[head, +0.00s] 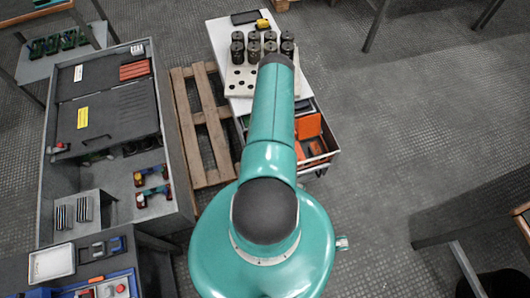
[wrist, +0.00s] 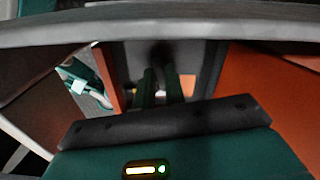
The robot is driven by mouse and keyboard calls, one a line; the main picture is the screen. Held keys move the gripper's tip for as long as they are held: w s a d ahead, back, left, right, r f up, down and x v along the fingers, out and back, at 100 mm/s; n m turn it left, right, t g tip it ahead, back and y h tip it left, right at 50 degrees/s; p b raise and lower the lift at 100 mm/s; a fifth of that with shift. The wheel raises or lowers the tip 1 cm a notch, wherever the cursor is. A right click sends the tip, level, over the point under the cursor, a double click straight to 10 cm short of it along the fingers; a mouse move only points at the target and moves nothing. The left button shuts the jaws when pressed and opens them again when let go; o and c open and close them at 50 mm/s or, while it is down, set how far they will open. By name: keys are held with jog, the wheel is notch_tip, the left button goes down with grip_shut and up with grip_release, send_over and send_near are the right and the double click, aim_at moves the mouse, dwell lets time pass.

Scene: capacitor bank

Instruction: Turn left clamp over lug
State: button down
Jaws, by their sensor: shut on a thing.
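My gripper (wrist: 159,77) shows in the wrist view as two dark green fingers close together beyond a black bar. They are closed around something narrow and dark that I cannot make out. In the head view my teal arm reaches away over the white cart and hides the gripper. On the left, two small coloured fittings (head: 152,175) (head: 154,196) sit in the open front of the grey cabinet (head: 176,213). They are too small to tell whether either is the left clamp or a lug.
The white cart (head: 218,42) carries several black cylinders (head: 238,52) in a perforated block. Its open drawer (head: 322,156) holds orange things (head: 308,126). In the wrist view, orange-red surfaces (wrist: 270,95) and a grey edge (wrist: 160,27) lie close to my gripper. A wooden pallet (head: 205,115) lies between cabinet and cart.

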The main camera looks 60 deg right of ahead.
jog(key=shift+m, duration=1.2)
jog(key=c, duration=1.7)
grip_release()
jog(key=shift+c, duration=0.2)
jog(key=shift+r, duration=0.1)
notch_tip(320, 180, up, 14)
jog(key=shift+f, duration=0.2)
